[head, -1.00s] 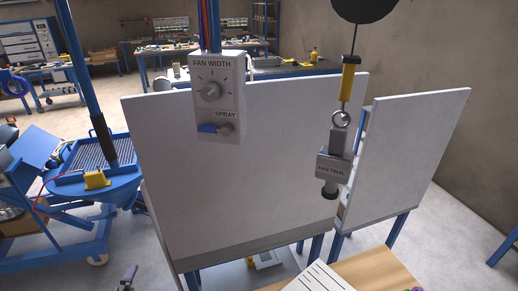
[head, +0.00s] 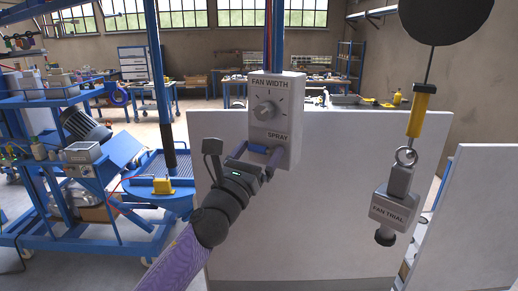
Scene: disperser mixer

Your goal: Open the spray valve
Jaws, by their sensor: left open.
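A grey control box (head: 289,92) marked FAN WIDTH and SPRAY hangs in front of a large white panel. A round knob (head: 266,111) with a pointer is on its upper part. The blue spray valve lever (head: 258,149) lies sideways below the knob, beside the SPRAY label. My left gripper (head: 260,155) is open at the lever, with one finger to its left and one to its right. I cannot tell whether the fingers touch it. The valve body is mostly hidden by the right finger. My right gripper is not in view.
The white panel (head: 340,190) stands behind the box. A grey FAN TRIAL spray unit (head: 396,205) hangs at the right from a yellow balancer (head: 422,110). A blue post and a blue machine with a round table (head: 165,205) stand at the left.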

